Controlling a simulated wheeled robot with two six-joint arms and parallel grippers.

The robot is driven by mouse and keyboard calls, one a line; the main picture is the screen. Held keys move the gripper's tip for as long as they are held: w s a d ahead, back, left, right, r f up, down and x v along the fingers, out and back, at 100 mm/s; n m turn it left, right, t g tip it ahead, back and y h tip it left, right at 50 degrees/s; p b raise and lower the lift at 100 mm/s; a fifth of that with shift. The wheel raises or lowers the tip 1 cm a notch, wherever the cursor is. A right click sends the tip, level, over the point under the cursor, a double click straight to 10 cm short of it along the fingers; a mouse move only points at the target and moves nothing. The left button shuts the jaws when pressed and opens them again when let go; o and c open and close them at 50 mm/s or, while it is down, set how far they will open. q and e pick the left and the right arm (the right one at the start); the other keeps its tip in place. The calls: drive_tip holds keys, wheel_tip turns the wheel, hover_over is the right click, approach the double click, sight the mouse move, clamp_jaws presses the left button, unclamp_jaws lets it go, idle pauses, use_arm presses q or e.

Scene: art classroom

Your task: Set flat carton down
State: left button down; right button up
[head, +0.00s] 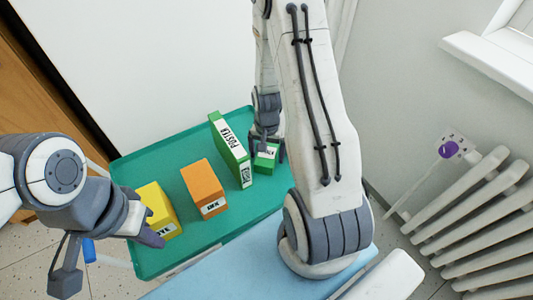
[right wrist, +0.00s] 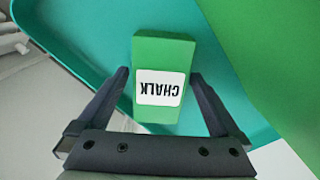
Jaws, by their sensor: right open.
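A small green carton labelled CHALK (head: 266,158) lies on the teal tray; it also shows in the right wrist view (right wrist: 164,52). My right gripper (head: 266,142) is over it, with open fingers (right wrist: 159,76) on either side and a gap visible at each side. A tall, thin green carton labelled POSTER (head: 229,148) stands upright just left of it. Its plain green face (right wrist: 275,55) fills the right of the right wrist view. My left gripper (head: 148,222) is beside the yellow carton (head: 157,207); its jaws are partly hidden.
The teal tray (head: 145,262) has a raised rim. An orange carton (head: 203,186) stands on it between the yellow and POSTER cartons. A light blue surface (head: 225,277) is in front. A white radiator (head: 490,215) stands at the right by the wall.

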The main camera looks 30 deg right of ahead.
wheel_tip(320, 180, up, 12)
drive_tip(key=p, duration=0.2)
idle(0.5)
drive_tip(key=a+r+n, duration=0.2)
drive_tip(key=a, duration=0.1)
drive_tip(key=s+a+r+n+t, duration=0.1)
drive_tip(key=a+r+n, duration=0.1)
drive_tip(key=a, duration=0.1)
drive_tip(key=s+a+r+n+t, duration=0.1)
drive_tip(key=a+r+n, duration=0.1)
drive_tip(key=a+n, duration=0.1)
drive_tip(key=s+a+r+n+g, duration=0.1)
drive_tip(key=s+a+r+n, duration=0.15)
drive_tip(key=s+a, duration=0.25)
drive_tip(key=s+a+r+n+y, duration=0.1)
drive_tip(key=s+a+r+n, duration=0.1)
drive_tip(key=s+a+n, duration=0.3)
drive_tip(key=s+a+r+n+g, duration=0.1)
drive_tip(key=s+a+r+n, duration=0.2)
drive_tip(key=s+a, duration=0.25)
wheel_tip(320, 180, up, 14)
drive_tip(key=p, duration=1.4)
drive_tip(key=shift+w+a+f+m+p, duration=0.15)
drive_tip(key=shift+w+a+m+p, duration=0.05)
drive_tip(key=shift+m+p, duration=0.15)
